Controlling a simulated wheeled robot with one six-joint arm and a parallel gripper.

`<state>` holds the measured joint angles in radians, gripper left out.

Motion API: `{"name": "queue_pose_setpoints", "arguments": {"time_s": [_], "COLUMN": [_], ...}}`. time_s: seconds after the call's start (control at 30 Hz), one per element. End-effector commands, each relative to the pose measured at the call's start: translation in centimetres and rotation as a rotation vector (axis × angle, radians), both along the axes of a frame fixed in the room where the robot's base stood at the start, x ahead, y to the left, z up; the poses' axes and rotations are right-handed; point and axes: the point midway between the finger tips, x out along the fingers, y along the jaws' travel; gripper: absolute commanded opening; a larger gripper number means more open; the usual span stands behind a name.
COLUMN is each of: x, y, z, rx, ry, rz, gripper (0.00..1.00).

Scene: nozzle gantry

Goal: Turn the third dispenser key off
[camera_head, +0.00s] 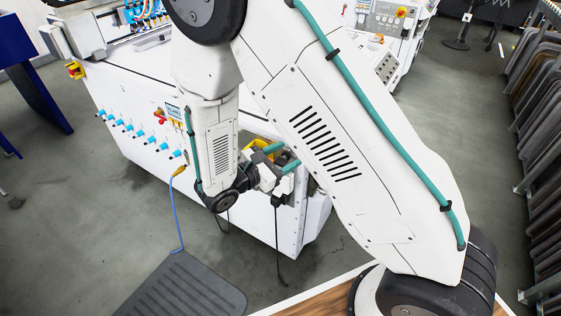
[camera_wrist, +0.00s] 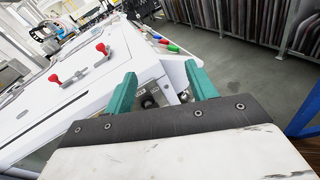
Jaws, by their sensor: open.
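A row of several blue keys (camera_head: 139,133) runs along the front of a white cabinet (camera_head: 140,95) in the head view, slanting down to the right. Which one counts as the third dispenser key, and which settings are off, I cannot tell. My gripper (camera_head: 281,157) is open, with two teal fingers, near the right end of the cabinet, to the right of the row and apart from the keys. In the wrist view my gripper (camera_wrist: 161,88) has nothing between its fingers. The blue keys are not visible there.
In the wrist view, red levers (camera_wrist: 102,49) stand on a white panel (camera_wrist: 75,98). A blue cable (camera_head: 178,215) hangs from the cabinet front to the floor beside a dark mat (camera_head: 185,286). Racked panels (camera_head: 540,130) stand at the right. Grey floor between is clear.

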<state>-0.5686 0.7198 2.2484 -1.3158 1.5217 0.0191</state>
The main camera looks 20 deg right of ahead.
Motion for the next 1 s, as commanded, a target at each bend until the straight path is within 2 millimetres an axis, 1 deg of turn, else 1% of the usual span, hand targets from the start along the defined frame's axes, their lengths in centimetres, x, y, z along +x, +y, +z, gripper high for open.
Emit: {"name": "queue_pose_setpoints", "arguments": {"time_s": [0.03,0.1,0.2,0.3,0.37,0.47,0.8,1.0], "x": [0.4,0.9,1.4,1.5,1.7,2.2,5.2,6.1], "y": [1.1,2.4,3.7,4.5,4.6,4.0,-0.3,-1.4], "z": [-2.0,-4.1,-6.3,-7.7,-8.1,-8.3,-8.2,-8.2], "rx": [-0.043,-0.088,-0.133,-0.158,-0.166,-0.169,-0.168,-0.167], "ry": [0.035,0.067,0.099,0.119,0.123,0.127,0.126,0.125], "rz": [0.069,0.151,0.238,0.289,0.304,0.311,0.307,0.310], "gripper": [0.56,0.56,0.56,0.56,0.56,0.56,0.56,0.56]}}
